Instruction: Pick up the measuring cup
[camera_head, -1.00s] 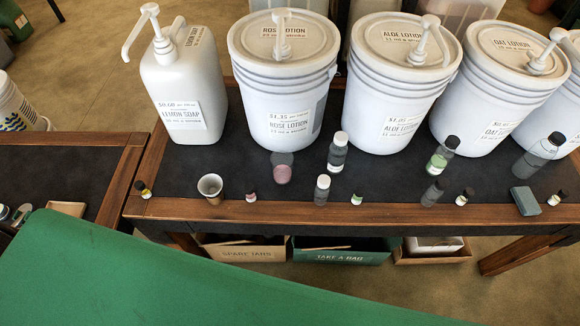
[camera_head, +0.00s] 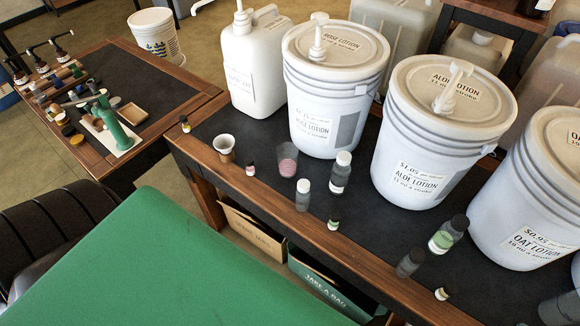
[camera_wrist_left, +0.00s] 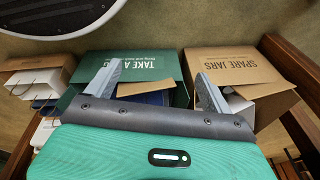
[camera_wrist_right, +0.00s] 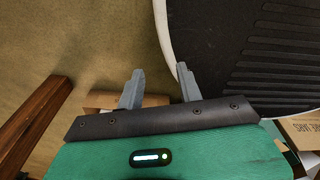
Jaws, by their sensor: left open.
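An open white cup (camera_head: 224,145) with a brownish base stands near the left end of the bucket table. To its right is a clear cup (camera_head: 287,159) with pink contents. No label or marks show which of these is the measuring cup. Neither gripper is in the head view. In the left wrist view my left gripper (camera_wrist_left: 158,70) is open and empty, facing boxes under a table. In the right wrist view my right gripper (camera_wrist_right: 160,69) is open and empty, over the floor and a dark ribbed round surface. Both are away from the cups.
Large pump buckets, including rose lotion (camera_head: 330,100) and aloe lotion (camera_head: 435,140), stand behind the cups with a lemon soap jug (camera_head: 252,70). Small bottles (camera_head: 338,175) stand along the front. A cluttered side table (camera_head: 165,80) is at left. Boxes (camera_head: 250,235) sit below.

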